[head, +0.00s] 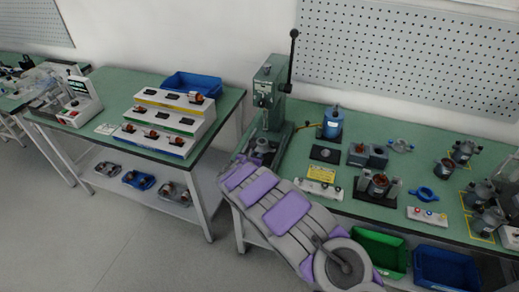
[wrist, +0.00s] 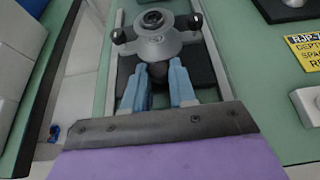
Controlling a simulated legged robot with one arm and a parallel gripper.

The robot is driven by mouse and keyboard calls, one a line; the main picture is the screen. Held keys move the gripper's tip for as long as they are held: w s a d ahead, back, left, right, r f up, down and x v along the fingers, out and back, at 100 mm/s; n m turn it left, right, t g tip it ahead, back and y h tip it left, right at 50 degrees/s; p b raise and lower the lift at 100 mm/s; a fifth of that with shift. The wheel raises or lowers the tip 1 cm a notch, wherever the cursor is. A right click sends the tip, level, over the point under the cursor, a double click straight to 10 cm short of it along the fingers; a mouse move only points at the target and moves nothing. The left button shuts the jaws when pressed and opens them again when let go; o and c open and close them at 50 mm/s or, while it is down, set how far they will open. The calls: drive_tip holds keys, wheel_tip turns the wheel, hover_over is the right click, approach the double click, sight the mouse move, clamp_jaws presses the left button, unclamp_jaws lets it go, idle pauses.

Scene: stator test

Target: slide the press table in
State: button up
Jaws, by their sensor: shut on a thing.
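The green arbor press (head: 267,85) stands on the bench, its black lever raised. Its press table (wrist: 203,72) is a dark plate between pale side rails in the wrist view. A grey round-bodied part with a dark central bore and two black side knobs (wrist: 158,42) sits on the plate; it also shows at the press foot in the head view (head: 263,146). My gripper (wrist: 160,78) has its blue fingers shut on a dark handle (wrist: 157,76) at the near edge of the press table. My arm hides the fingers in the head view.
Several motor parts cover the right of the bench. A gap separates it from the left bench (head: 115,84).

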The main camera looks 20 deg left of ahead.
sight(260, 147)
drive_tip(key=shift+w+r, duration=0.15)
drive_tip(key=shift+w, duration=2.25)
drive_tip(key=o, duration=0.5)
drive_tip(key=shift+a, duration=0.1)
drive_tip(key=shift+d, duration=0.2)
drive_tip(key=shift+v, duration=2.95)
